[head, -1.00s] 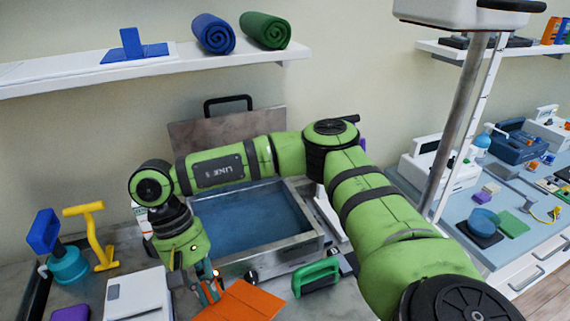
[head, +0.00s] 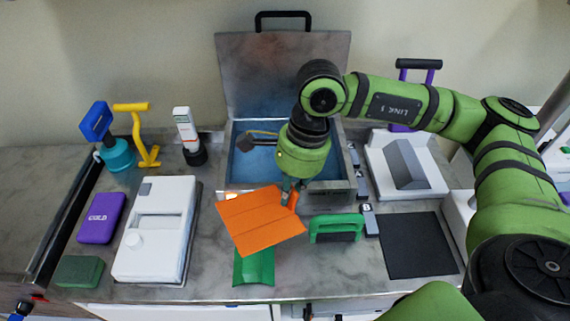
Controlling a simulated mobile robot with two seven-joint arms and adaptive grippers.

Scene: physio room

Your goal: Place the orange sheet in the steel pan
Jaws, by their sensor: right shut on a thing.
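The orange sheet (head: 260,222) is flat and slightly tilted, in front of the steel pan's near wall and over the counter. My right gripper (head: 291,194) is shut on its upper right edge, pointing down near the pan's front rim. The steel pan (head: 325,194) is a rectangular metal bath with a blue interior and a raised lid (head: 280,75) at the back with a black handle. My right gripper and wrist hide part of its inside and front wall. My left gripper is not in view.
A green sheet (head: 254,268) lies below the orange one. A green-handled tool (head: 336,227) and a dark mat (head: 418,245) lie to the right. A white device (head: 158,230), a purple pack (head: 101,218) and a green block (head: 79,271) are on the left.

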